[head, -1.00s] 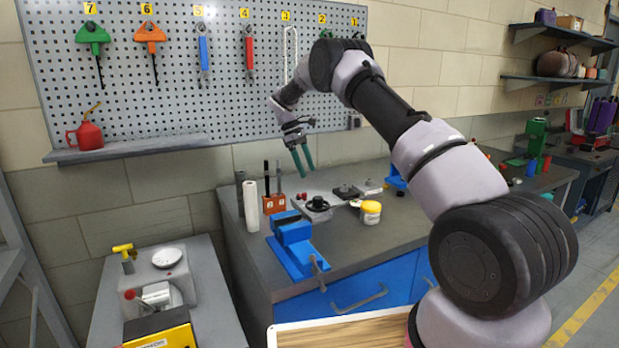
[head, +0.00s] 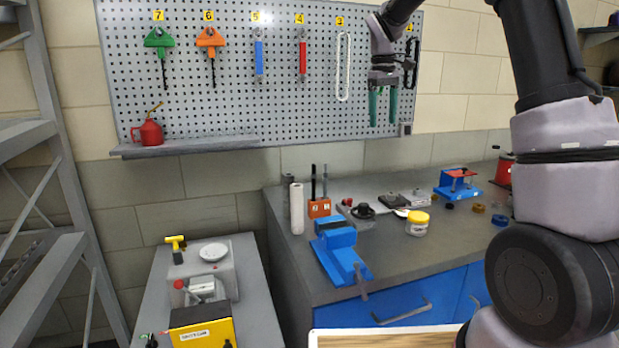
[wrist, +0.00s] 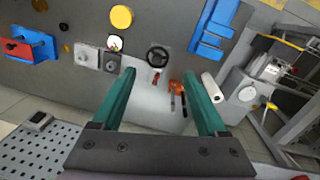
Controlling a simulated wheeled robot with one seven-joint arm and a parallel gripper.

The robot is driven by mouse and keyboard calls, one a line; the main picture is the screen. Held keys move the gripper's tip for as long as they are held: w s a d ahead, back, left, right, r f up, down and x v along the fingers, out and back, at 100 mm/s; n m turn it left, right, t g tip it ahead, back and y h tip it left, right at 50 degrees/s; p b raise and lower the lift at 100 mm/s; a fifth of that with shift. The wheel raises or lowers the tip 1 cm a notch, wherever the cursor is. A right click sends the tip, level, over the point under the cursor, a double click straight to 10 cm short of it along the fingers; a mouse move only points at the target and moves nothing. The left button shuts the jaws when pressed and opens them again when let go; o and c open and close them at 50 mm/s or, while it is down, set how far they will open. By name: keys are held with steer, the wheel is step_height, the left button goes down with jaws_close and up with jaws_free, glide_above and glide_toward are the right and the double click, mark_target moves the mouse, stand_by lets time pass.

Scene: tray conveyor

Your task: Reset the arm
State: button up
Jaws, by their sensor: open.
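My gripper (head: 382,106) hangs in front of the right part of the pegboard in the head view, its two green fingers pointing down and apart. In the wrist view my gripper (wrist: 163,85) shows its green fingers wide open with nothing between them but the bench seen below. My arm rises on the right side of the head view and bends over the top edge, so its upper part is out of frame.
Below stands a grey workbench (head: 420,262) with a blue vise (head: 335,250), a yellow-lidded jar (head: 417,223) and an orange tool holder (head: 319,208). The pegboard (head: 215,110) carries hanging tools. A side table at left holds a yellow box (head: 202,330).

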steer(key=s+d+r+m+t+y, duration=0.1)
steer(key=s+r+m+t, duration=0.15)
steer(key=s, duration=0.55)
steer(key=s+d+r+m+t+y, duration=0.1)
steer(key=s+d+r+m, duration=0.15)
steer(key=s, duration=0.45)
steer(key=s+r+m+t, duration=0.1)
steer(key=s+r+m, duration=0.15)
steer(key=s, duration=0.55)
steer(key=s+f+m+t, duration=0.2)
steer(key=s, duration=0.6)
steer(key=shift+s+d+f+y, duration=0.15)
steer(key=shift+d+f+y, duration=0.15)
steer(key=shift+f+y, duration=0.1)
